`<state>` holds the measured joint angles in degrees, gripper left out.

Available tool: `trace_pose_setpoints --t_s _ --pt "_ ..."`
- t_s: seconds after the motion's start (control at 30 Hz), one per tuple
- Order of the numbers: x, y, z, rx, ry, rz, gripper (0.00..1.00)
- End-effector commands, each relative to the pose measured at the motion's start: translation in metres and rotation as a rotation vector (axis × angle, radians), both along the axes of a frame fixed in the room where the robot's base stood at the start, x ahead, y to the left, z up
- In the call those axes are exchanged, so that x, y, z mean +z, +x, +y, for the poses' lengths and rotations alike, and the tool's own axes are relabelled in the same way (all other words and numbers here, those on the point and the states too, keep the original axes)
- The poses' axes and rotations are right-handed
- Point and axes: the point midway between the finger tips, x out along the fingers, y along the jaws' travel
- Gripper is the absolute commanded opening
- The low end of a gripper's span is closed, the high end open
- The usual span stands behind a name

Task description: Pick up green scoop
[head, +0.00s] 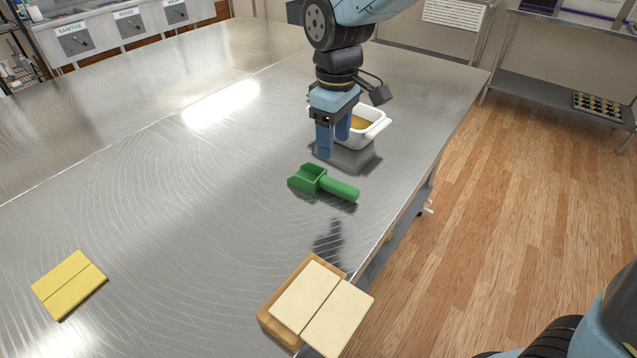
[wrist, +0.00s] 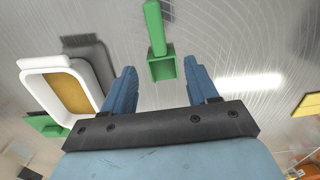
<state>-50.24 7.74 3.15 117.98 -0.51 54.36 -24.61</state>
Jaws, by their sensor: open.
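The green scoop (head: 323,182) lies on the steel table, its handle pointing right and slightly toward the near edge in the head view. My gripper (head: 333,154) is open and empty, pointing down above the table, a little behind the scoop and apart from it. In the wrist view the scoop (wrist: 160,55) lies ahead of the gap between my fingers (wrist: 164,82), its square bowl nearest to them and its handle toward the top edge. Nothing hides it there.
A white dish (head: 372,133) with yellowish contents stands just behind my gripper. A wooden board with pale slabs (head: 318,306) sits at the near table edge. A yellow folded piece (head: 69,285) lies at the left. The table between them is clear.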

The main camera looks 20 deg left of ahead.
Motion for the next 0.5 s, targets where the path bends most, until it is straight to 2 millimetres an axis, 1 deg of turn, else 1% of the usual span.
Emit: trace_pose_setpoints --t_s 0.1,0.3,0.4,0.5 --pt "-0.021 -0.001 -0.001 0.0 -0.003 0.002 0.58" --pt "-0.055 0.0 -0.001 -0.002 -0.003 0.002 0.58" --pt "-0.066 0.0 -0.002 -0.002 -0.002 0.0 0.58" --pt "-0.072 0.0 -0.001 -0.002 0.0 -0.001 0.58"
